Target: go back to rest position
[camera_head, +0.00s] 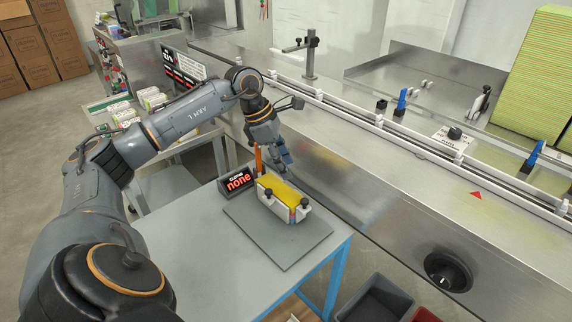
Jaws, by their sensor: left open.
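My left arm reaches in from the left over the small table (185,255). Its left gripper (284,160) is open and points down, just behind the white holder (278,212) as seen here. The holder has a yellow-topped stack (280,192) in it and stands on a grey board (262,236). I see nothing held in the gripper, though its fingers are small in the picture. My right gripper is not in view.
A small display reading "none" (239,182) and an upright orange stick (258,160) stand close to the gripper. The steel conveyor machine (400,185) runs along the right. A table with several packs (150,98) is behind the arm. Grey bin (375,300) stands low at the front.

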